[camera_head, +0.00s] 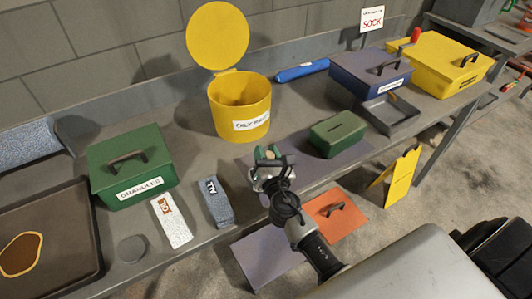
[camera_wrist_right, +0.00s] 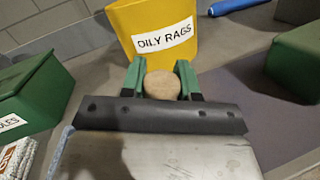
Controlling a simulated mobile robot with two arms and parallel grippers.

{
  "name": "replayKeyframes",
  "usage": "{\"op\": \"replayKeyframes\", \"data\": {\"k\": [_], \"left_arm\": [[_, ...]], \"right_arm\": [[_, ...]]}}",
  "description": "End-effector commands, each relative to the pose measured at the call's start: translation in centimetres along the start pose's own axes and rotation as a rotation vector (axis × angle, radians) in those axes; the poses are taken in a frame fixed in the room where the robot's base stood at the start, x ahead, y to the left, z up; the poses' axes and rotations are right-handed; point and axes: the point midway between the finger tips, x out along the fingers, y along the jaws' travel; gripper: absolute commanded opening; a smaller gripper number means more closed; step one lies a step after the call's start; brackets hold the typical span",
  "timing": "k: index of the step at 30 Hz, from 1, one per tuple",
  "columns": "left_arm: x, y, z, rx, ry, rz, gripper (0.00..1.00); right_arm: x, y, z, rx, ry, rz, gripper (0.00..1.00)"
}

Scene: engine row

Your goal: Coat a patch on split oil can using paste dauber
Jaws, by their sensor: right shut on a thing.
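My right gripper (camera_head: 268,158) is over the bench in front of the yellow rag bin. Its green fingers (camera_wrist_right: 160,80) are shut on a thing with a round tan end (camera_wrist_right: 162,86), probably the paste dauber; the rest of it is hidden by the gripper. A green can-like block (camera_head: 338,133) lies on a grey-purple mat to the right of the gripper, apart from it. It has a dark mark on top and may be the split oil can. It also shows at the right edge of the wrist view (camera_wrist_right: 294,62). My left gripper is not in view.
The open yellow OILY RAGS bin (camera_head: 238,100) stands behind the gripper. A green GRANULES box (camera_head: 130,170), two small packs (camera_head: 216,203) and a dark tray (camera_head: 70,225) are left. A blue box (camera_head: 370,78), grey pan (camera_head: 392,112) and yellow case (camera_head: 437,65) are right.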

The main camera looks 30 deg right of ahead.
Motion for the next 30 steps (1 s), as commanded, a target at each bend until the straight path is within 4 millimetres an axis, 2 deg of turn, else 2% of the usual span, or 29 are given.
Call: {"op": "replayKeyframes", "data": {"k": [30], "left_arm": [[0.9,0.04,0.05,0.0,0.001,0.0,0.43]], "right_arm": [[-0.09,-0.31,-0.89,0.0,0.001,0.0,0.06]]}}
